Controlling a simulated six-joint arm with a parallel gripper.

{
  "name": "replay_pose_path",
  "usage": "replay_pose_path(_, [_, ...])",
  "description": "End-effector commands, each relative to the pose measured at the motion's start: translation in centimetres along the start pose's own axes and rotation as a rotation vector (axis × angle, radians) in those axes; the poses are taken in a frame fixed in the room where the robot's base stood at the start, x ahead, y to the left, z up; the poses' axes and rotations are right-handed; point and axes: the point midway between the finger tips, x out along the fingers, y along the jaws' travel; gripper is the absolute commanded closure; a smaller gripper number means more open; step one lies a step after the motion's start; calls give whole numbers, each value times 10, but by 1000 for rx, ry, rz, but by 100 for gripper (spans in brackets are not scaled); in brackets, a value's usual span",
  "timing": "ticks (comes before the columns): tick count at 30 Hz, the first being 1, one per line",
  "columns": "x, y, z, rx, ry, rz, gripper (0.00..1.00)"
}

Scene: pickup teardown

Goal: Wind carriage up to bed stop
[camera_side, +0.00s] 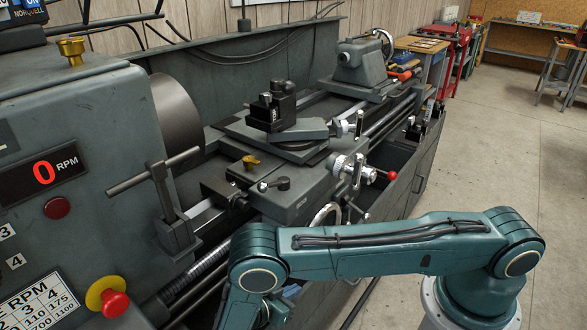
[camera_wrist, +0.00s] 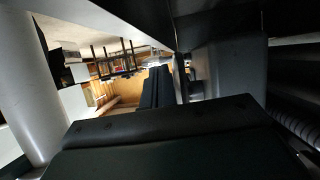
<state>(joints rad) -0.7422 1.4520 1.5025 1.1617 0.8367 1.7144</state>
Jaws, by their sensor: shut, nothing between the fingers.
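The lathe carriage (camera_side: 292,207) sits on the bed in the middle of the side view, with the cross slide and black tool post (camera_side: 272,108) on top. A chrome-rimmed handwheel (camera_side: 325,214) shows on the carriage front, partly hidden by my arm. A dark block (camera_side: 222,188), which looks like the bed stop, is just left of the carriage; I cannot tell whether they touch. My gripper is hidden below my arm in the side view. In the wrist view my gripper (camera_wrist: 158,86) shows as two dark fingers held together, empty.
The headstock and chuck (camera_side: 178,112) are at left, with a T-handled bar (camera_side: 155,175) close by. A red-knobbed lever (camera_side: 391,175) sticks out from the carriage. The tailstock (camera_side: 360,65) stands at the far end. Open floor (camera_side: 480,150) lies at right.

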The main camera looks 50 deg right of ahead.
Motion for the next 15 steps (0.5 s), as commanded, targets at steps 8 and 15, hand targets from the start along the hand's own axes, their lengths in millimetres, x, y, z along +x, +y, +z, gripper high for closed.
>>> replay_pose_path(8, [-27, 0, 10, 1, 0, -1, 100])
replay_pose_path(15, [-34, 0, 13, 0, -1, 1, 100])
